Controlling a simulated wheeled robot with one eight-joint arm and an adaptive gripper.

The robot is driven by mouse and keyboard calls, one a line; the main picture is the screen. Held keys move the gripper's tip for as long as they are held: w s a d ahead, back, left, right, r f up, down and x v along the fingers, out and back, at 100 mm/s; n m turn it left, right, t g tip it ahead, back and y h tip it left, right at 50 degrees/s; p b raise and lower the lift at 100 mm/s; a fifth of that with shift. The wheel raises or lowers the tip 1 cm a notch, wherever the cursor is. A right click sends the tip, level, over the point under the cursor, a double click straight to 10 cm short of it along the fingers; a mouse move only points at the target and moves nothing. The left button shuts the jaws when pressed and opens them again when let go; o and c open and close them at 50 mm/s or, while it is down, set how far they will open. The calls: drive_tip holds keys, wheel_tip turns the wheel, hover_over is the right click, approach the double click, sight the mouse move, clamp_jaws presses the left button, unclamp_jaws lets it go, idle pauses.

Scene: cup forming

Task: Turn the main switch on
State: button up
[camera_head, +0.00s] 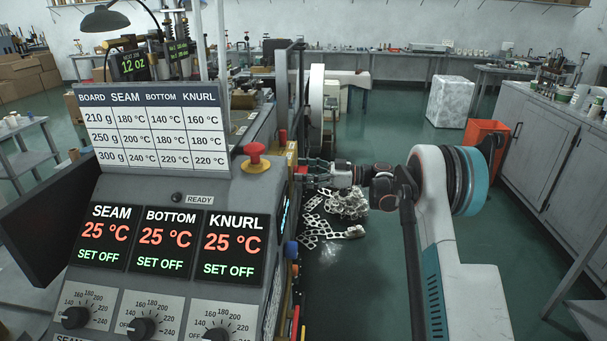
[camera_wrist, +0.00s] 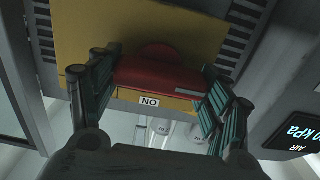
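The main switch shows in the wrist view as a red handle (camera_wrist: 158,75) on a yellow plate (camera_wrist: 85,30). A small white label (camera_wrist: 149,101) beside the handle reads ON, upside down in this view. My gripper (camera_wrist: 160,72) is open, with one finger at each end of the handle. Whether the fingers touch it is not clear. In the head view my gripper (camera_head: 312,172) reaches leftward to the machine's side, right of the control panel (camera_head: 165,195). The switch is mostly hidden there. The SEAM, BOTTOM and KNURL displays read 25 °C, SET OFF.
A red mushroom button (camera_head: 254,156) on a yellow base sits atop the panel. Three dials (camera_head: 142,327) line its lower edge. A display reading kPa (camera_wrist: 298,132) is close to my gripper's right side. An orange bin (camera_head: 486,139) stands behind.

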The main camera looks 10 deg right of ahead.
drive_tip(key=shift+m, duration=0.3)
drive_tip(key=m, duration=0.4)
drive_tip(key=shift+w, duration=0.15)
drive_tip(key=m, duration=0.5)
drive_tip(key=shift+w+p, duration=0.15)
drive_tip(key=shift+p, duration=0.2)
drive_tip(key=m, duration=0.4)
drive_tip(key=shift+w+d, duration=0.1)
drive_tip(key=shift+f+m, duration=0.1)
drive_tip(key=shift+m, duration=2)
drive_tip(key=o, duration=1)
drive_tip(key=shift+w, duration=0.1)
drive_tip(key=shift+o, duration=0.2)
